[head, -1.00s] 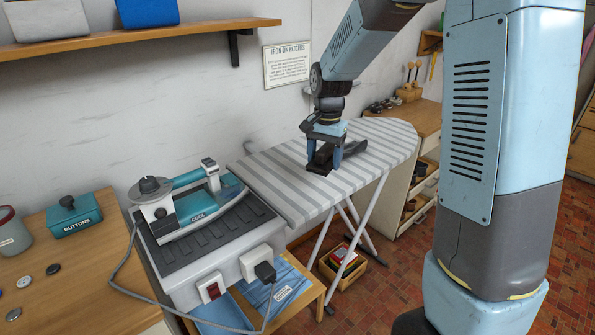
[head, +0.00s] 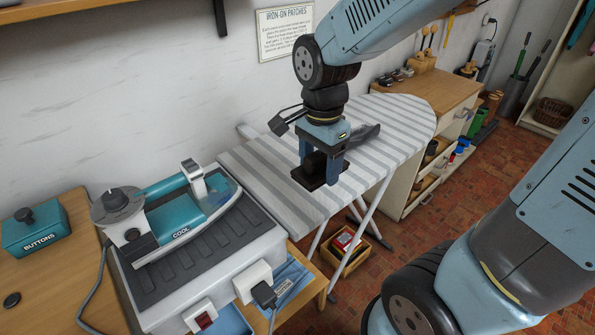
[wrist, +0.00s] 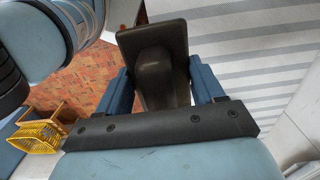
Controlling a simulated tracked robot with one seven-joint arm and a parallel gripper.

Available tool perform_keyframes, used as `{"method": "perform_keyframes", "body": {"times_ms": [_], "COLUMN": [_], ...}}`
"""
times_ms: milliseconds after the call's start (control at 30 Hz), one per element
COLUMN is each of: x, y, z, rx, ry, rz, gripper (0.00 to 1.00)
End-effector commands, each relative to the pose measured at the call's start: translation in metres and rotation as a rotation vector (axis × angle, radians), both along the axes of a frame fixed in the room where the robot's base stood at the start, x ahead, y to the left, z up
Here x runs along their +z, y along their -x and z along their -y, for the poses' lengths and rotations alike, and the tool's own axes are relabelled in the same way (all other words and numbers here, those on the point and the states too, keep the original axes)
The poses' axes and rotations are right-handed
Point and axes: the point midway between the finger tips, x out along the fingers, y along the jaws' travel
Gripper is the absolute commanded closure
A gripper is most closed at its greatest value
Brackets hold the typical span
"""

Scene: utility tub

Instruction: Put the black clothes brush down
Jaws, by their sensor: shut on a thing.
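My gripper (head: 320,166) is shut on the black clothes brush (head: 309,183) and points down at the ironing board's near side. The brush has a flat dark plate and a raised handle between the two blue fingers. In the wrist view the brush (wrist: 152,42) sits between the fingers, its plate overlapping the line between striped cover and brick floor. The grey-and-white striped ironing board (head: 285,165) lies under and behind the gripper. I cannot tell whether the brush touches the cover.
A teal iron (head: 185,207) marked COOL rests on a grey station (head: 190,260) to the left. A dark grey object (head: 366,136) shows on the board behind the gripper. Much of the board's striped top is clear. A wooden box (head: 345,250) stands on the floor below.

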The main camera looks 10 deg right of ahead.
Motion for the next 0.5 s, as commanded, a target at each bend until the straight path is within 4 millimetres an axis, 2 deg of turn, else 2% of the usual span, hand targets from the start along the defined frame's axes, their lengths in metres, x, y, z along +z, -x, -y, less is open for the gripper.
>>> {"method": "perform_keyframes", "body": {"times_ms": [500], "x": [-0.035], "y": [-0.075], "z": [-0.017], "rx": [-0.012], "ry": [0.002], "rz": [-0.003], "gripper": [0.71]}}
